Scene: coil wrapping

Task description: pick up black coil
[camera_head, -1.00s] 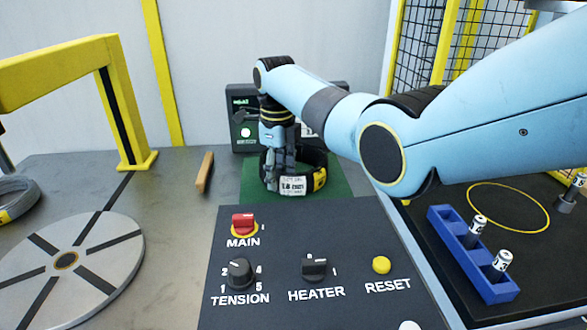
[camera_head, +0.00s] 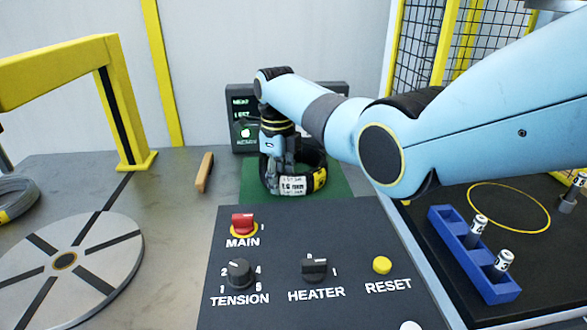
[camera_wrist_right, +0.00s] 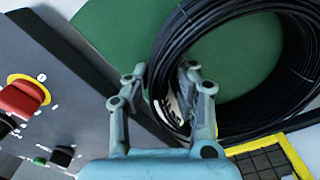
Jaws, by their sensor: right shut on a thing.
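The black coil (camera_head: 312,170) is at the green mat (camera_head: 333,193) behind the control panel. It carries a white label and a yellow tag. My right gripper (camera_head: 279,178) is at the coil's left side, pointing down, and is shut on it. In the right wrist view the coil (camera_wrist_right: 295,75) is a thick ring of black strands. One finger of the gripper (camera_wrist_right: 165,88) is inside the ring and the other is outside it. I cannot tell whether the coil still touches the mat. My left gripper is not in view.
The control panel (camera_head: 270,228) with knobs and buttons stands in front of the mat. A round slotted disc (camera_head: 112,240), a grey coil (camera_head: 14,187) and a yellow frame (camera_head: 117,90) are at left. A blue rack (camera_head: 458,250) with small cylinders is at right. A dark display box stands behind.

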